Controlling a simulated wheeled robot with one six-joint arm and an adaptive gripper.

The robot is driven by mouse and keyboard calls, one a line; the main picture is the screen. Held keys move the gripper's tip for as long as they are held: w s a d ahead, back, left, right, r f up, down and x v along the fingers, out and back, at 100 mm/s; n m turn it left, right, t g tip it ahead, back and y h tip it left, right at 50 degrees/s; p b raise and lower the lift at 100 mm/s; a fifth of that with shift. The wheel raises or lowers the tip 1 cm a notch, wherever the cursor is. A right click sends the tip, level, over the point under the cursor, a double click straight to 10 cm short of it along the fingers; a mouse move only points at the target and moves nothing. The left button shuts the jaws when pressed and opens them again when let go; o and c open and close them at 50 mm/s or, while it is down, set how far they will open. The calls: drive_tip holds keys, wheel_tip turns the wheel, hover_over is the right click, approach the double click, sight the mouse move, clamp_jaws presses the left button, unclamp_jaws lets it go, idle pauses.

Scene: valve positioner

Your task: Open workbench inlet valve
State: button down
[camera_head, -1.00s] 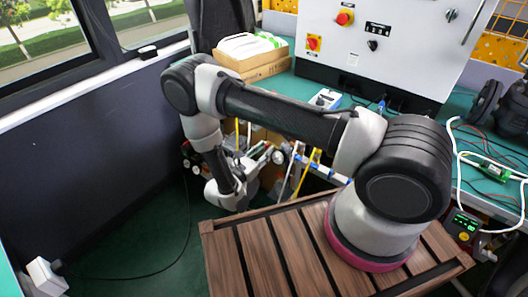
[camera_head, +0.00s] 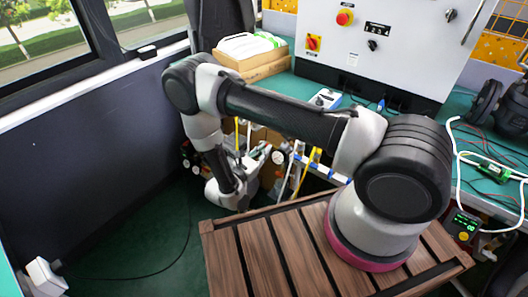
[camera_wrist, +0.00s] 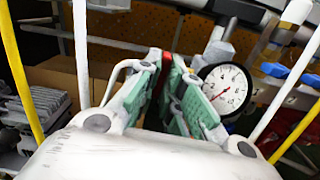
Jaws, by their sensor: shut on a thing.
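In the wrist view my gripper (camera_wrist: 172,88) points away, with two pale fingers and green pads. A narrow red handle (camera_wrist: 176,40) shows between the fingers; the pads hide most of it. My gripper is shut on this red handle, which appears to be the inlet valve's. A round white gauge (camera_wrist: 228,88) with a red needle sits just right of the fingers. In the head view my gripper (camera_head: 258,153) is low beside the workbench, among pipes, small and partly hidden by my arm.
Blue handles (camera_wrist: 275,70) and pipes lie right of the gauge. Yellow tubes (camera_wrist: 18,72) and white tubes flank the gripper closely. The green workbench (camera_head: 355,103) carries a control cabinet (camera_head: 398,48) and boxes (camera_head: 255,62). Dark green floor is clear at the left.

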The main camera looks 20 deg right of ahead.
drive_tip(key=shift+m, duration=8.4)
drive_tip(key=c, duration=1.6)
unclamp_jaws()
drive_tip(key=shift+o, duration=0.2)
drive_tip(key=v, duration=1.2)
